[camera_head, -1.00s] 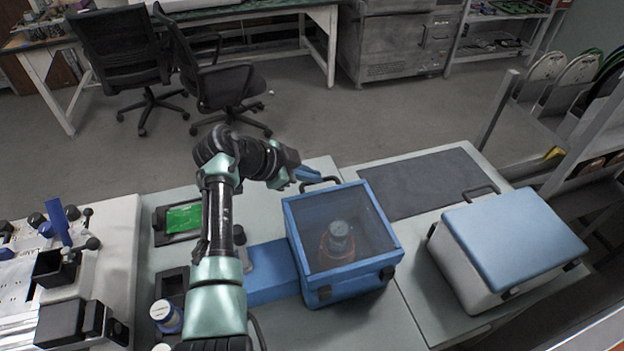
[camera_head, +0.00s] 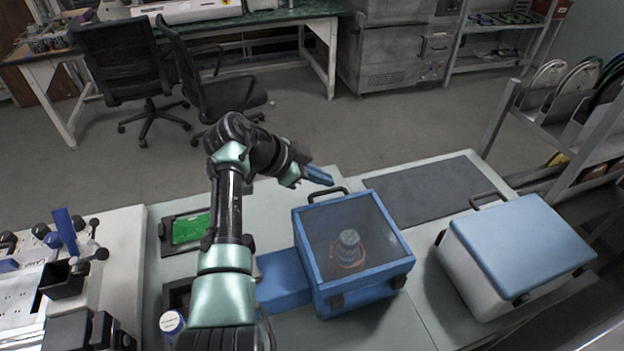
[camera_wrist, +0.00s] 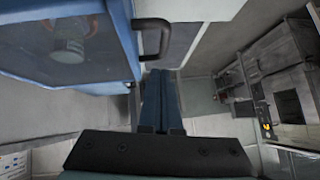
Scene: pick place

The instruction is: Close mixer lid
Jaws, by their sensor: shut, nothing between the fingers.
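The mixer (camera_head: 335,297) is a blue box on the bench. Its lid (camera_head: 386,248) is a blue frame with a clear panel and lies down over the box. Through the panel I see a grey container (camera_head: 348,243) with a reddish ring. A black handle (camera_head: 328,193) sits at the lid's far edge and also shows in the wrist view (camera_wrist: 153,38). My gripper (camera_head: 327,180), with blue fingers, is shut and empty just beyond and above this handle. In the wrist view its fingers (camera_wrist: 160,82) lie side by side below the handle, seemingly apart from it.
A second box with a closed light-blue lid (camera_head: 521,240) stands to the right. A dark mat (camera_head: 425,187) lies behind, between the boxes. A green board (camera_head: 190,228) in a tray and a white-capped jar (camera_head: 172,322) are on the left. Office chairs stand behind the bench.

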